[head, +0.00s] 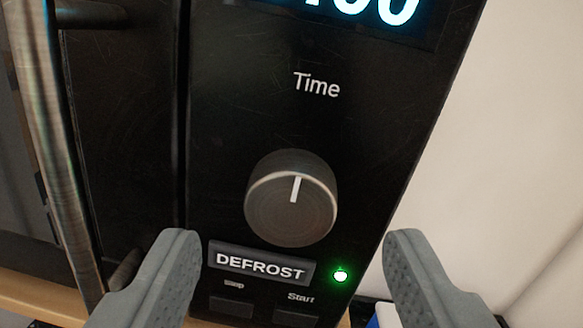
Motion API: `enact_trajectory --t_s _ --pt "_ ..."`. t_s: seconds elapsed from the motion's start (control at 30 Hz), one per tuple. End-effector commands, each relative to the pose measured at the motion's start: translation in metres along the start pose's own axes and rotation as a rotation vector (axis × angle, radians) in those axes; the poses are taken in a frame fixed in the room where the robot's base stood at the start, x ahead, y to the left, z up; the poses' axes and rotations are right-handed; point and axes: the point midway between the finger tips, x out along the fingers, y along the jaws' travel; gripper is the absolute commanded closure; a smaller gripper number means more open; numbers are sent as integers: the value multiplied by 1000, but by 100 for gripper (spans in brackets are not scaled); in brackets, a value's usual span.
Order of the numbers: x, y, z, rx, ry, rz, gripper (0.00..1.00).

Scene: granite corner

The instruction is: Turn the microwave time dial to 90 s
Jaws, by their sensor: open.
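The microwave's black control panel (390,130) fills the middle of the head view. The round grey time dial (291,208) sits under the label "Time" (316,85), its white pointer line directed nearly straight up. The lit display (375,10) is cut off at the top; only its last digits, ending in "00", show. My gripper (292,248) is open and empty, one finger at the lower left and one at the lower right. The dial lies between and above the fingertips in the picture, and I see no contact with it.
A "DEFROST" plate (261,264), a green light (341,275) and the Start button (297,315) sit below the dial. The metal door handle (48,140) stands at the left. A pale wall (520,130) is at the right. A blue and white item (385,316) shows partly at the bottom.

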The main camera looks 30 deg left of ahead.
Motion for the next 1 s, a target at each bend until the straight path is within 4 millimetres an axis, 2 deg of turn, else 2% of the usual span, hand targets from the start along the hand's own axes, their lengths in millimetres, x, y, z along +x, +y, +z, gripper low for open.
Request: enact_trajectory --t_s 0.1,0.23,0.63,0.87,1.0 --pt "17 0 1 1 -1 -2 42" --pt "27 0 0 0 0 0 42" --pt "32 0 0 0 -1 1 42" --pt "32 0 0 0 -1 1 86" --pt "32 0 0 3 0 1 86"
